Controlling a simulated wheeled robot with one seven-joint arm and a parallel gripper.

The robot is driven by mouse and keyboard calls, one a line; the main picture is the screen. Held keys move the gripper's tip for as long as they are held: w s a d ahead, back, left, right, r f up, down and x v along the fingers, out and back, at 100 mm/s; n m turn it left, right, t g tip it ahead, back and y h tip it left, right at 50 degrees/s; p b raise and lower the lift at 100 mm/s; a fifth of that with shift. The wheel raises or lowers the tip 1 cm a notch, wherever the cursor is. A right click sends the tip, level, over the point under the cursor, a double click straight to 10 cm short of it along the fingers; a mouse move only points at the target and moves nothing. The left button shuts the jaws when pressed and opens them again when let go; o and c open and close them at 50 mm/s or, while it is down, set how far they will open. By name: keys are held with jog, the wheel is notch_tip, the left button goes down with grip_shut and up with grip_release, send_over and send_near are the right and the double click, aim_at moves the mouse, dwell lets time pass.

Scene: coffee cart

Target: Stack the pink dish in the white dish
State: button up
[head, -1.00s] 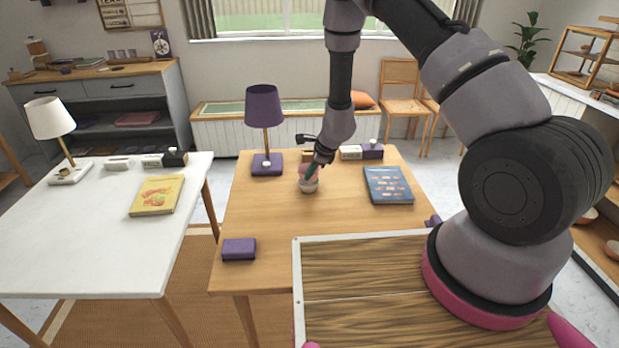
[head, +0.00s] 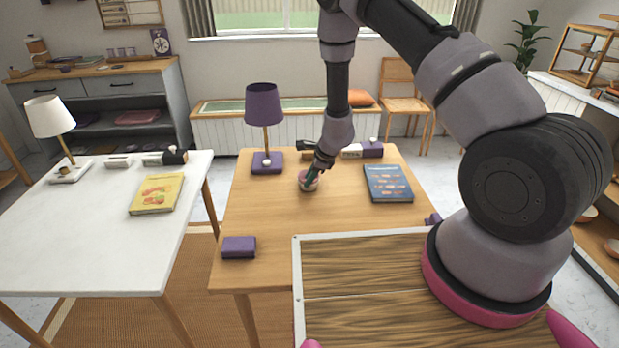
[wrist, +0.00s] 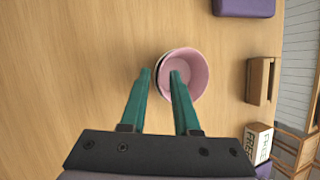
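The pink dish (wrist: 196,72) sits in the white dish (wrist: 157,66), of which only a thin strip shows at the left side in the wrist view. In the head view the pink dish (head: 311,178) is low in the white dish (head: 308,188) on the wooden table, partly hidden by my gripper (head: 312,177). My gripper also shows in the wrist view (wrist: 160,73). Its teal fingers are apart, one over the inside of the pink dish and one outside the left rim. A gap shows between the outer finger and the rim.
The wooden table (head: 270,210) holds a purple lamp (head: 264,105) at the back left, a blue book (head: 388,183) to the right and a purple box (head: 239,247) at the front left. Boxes stand along the back edge. The table around the dishes is clear.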

jog(key=shift+r, duration=0.1)
jog(key=shift+r, duration=0.25)
jog(key=s+d+r+n+y, duration=0.1)
jog(key=s+d+r+n, duration=0.15)
jog(key=r, duration=1.05)
jog(key=s+d+r+n+t+y, duration=0.1)
jog(key=s+r+n, duration=0.25)
jog(key=r, duration=0.85)
jog(key=s+d+r+n+y, duration=0.1)
jog(key=s+d+r+n, duration=0.15)
jog(key=r, duration=1.05)
jog(key=s+d+r+n+t+h, duration=0.1)
jog(key=s+d+r+n, duration=0.1)
jog(key=s+d+r, duration=0.2)
jog(key=s+d+r+n+h, duration=0.2)
jog(key=s+d+r, duration=0.2)
jog(key=s, duration=0.5)
jog(key=s+d+r+n+t+h, duration=0.1)
jog(key=s+d+r+n+h, duration=0.1)
jog(key=s, duration=0.5)
notch_tip(320, 180, up, 3)
jog(key=shift+s+d+f+n+t, duration=0.1)
jog(key=shift+s+d+n+t, duration=0.25)
jog(key=shift+d, duration=0.85)
jog(key=shift+w, duration=0.2)
